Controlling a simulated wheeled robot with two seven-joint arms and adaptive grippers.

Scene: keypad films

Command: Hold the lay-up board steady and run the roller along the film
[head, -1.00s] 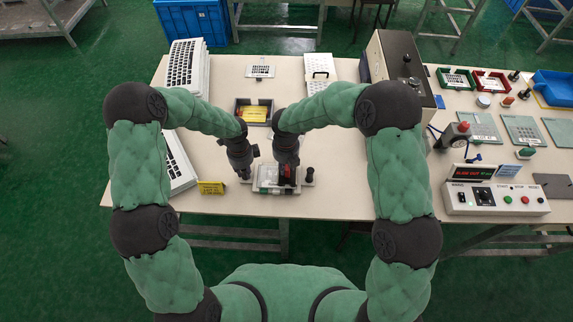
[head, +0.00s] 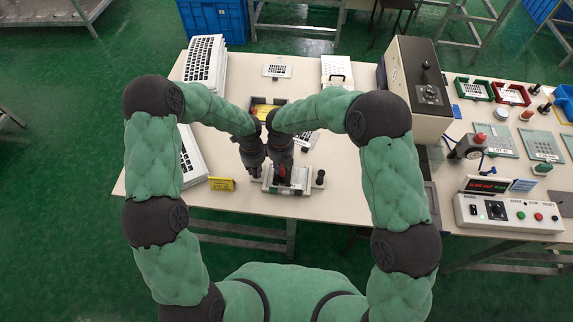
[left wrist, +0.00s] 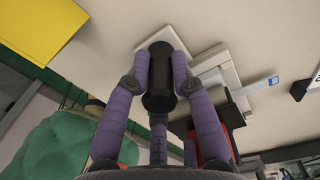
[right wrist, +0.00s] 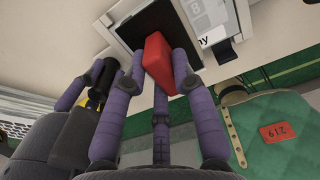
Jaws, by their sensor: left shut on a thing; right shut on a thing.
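The lay-up board (head: 290,190) lies near the table's front edge, with a black post at each end. My left gripper (head: 254,174) is shut on the left post, the black cylinder (left wrist: 160,85) in the left wrist view. My right gripper (head: 281,172) is shut on the red roller handle (right wrist: 157,62) and stands over the board's left half. The right post (head: 320,177) is free. A pale film with printed marks (right wrist: 205,18) shows in part in the right wrist view. The roller's underside is hidden, so its contact with the film cannot be told.
A yellow sign (head: 222,184) stands left of the board. A dark tray with a yellow label (head: 264,109) lies behind my grippers. White keypad stacks (head: 204,63) fill the table's left side. A black machine (head: 418,85) and control box (head: 508,213) stand right.

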